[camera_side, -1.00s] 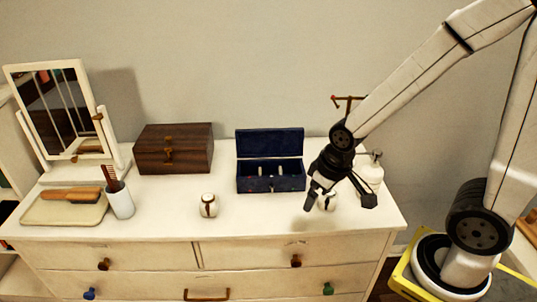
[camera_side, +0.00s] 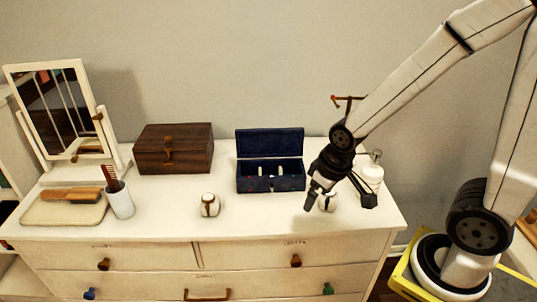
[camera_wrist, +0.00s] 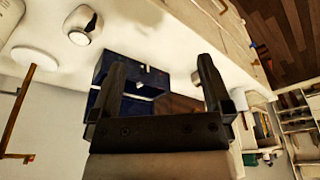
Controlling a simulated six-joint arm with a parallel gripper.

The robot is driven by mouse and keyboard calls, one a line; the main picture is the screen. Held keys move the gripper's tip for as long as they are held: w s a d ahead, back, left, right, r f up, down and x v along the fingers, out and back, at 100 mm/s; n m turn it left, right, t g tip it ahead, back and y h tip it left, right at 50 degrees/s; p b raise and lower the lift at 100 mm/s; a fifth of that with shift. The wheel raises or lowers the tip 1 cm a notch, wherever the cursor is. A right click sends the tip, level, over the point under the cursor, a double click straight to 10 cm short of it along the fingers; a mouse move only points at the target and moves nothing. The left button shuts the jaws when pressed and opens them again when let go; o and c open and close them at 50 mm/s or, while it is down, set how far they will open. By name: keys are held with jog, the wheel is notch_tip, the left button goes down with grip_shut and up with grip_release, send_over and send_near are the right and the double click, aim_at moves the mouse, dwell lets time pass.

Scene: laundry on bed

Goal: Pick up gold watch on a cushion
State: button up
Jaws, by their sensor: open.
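A small white cushion with a gold-brown watch (camera_side: 210,205) around it sits on the dresser top, left of and in front of the blue box. A second white cushion with a darker watch (camera_side: 327,202) is at the right, partly hidden by my gripper. One cushion with a dark-looking watch (camera_wrist: 82,25) shows at the upper left in the wrist view, outside the jaws. My gripper (camera_side: 338,204) is open and empty, pointing down over the right part of the dresser. Its two fingers also show in the wrist view (camera_wrist: 162,65).
An open blue box (camera_side: 270,184) and a closed wooden box (camera_side: 173,150) stand behind. A white bottle (camera_side: 371,174) and a stand (camera_side: 348,101) are near my gripper. A mirror (camera_side: 50,110), brush (camera_side: 73,194) and cup (camera_side: 120,203) are at left.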

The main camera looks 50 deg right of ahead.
dwell(0.7)
jog(key=n+g+y, duration=0.1)
jog(key=n, duration=0.8)
send_over(209, 197)
jog(key=f, duration=0.5)
jog(key=shift+s+d+f, duration=0.15)
jog(key=shift+s+f, duration=0.05)
jog(key=shift+f, duration=0.1)
jog(key=shift+w+f, duration=0.1)
jog(key=shift+f, duration=1.1)
jog(key=shift+f, duration=0.1)
jog(key=shift+w+a+f, duration=0.1)
jog(key=shift+f, duration=1.15)
jog(key=shift+w+a+f, duration=0.1)
jog(key=shift+f, duration=1.15)
